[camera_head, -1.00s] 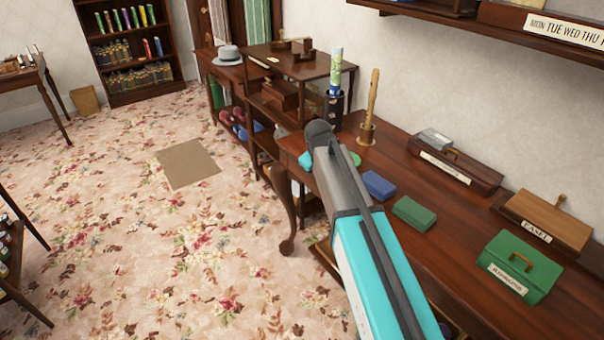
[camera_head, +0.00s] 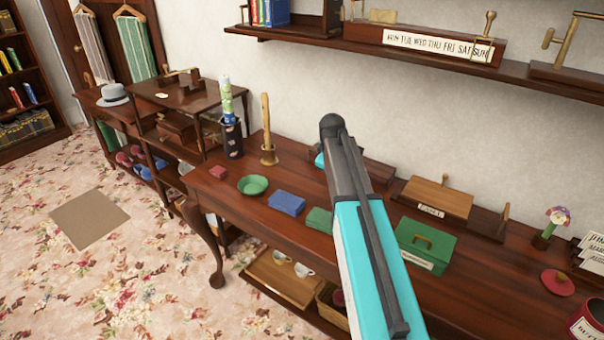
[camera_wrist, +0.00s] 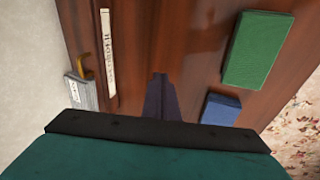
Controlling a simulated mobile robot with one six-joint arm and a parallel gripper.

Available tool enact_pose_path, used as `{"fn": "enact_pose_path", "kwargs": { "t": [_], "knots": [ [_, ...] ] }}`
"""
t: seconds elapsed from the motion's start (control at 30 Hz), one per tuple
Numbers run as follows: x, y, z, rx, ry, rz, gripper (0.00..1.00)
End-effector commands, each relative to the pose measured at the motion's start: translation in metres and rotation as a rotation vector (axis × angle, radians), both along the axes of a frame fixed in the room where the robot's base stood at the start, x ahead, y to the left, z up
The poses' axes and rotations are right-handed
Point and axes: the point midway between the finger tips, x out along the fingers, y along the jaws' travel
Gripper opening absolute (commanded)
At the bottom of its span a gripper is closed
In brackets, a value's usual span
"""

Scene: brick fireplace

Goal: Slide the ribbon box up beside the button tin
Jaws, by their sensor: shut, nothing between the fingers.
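The ribbon box is a green box with a brass handle and a white label (camera_head: 428,238), standing on the long wooden table right of my arm. The button tin (camera_head: 597,311) is a red tin with a white label, cut off at the lower right edge. Bare tabletop and a red disc lie between them. My gripper (camera_wrist: 160,82) is shut and empty above the table in the wrist view, between a labelled wooden tray and two small boxes. In the head view my arm hides most of it.
Behind the ribbon box is a wooden box (camera_head: 437,198). The red disc (camera_head: 557,282) and a flower ornament (camera_head: 551,227) stand right. A shelf (camera_head: 400,63) overhangs the back.

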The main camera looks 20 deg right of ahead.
Motion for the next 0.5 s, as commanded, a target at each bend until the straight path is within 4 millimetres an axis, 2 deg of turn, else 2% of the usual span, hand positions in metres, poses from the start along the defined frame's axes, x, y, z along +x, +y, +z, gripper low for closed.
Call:
{"fn": "enact_pose_path", "kwargs": {
  "t": [0.03,0.1,0.27,0.5],
  "knots": [
    [-0.009,-0.022,0.004,0.0,0.014,-0.012,0.0],
    [-0.021,-0.049,0.007,-0.001,0.034,-0.022,0.0],
    [-0.052,-0.109,0.012,0.006,0.08,-0.044,0.0],
    [-0.108,-0.192,0.02,0.025,0.145,-0.072,0.0]
  ]
}}
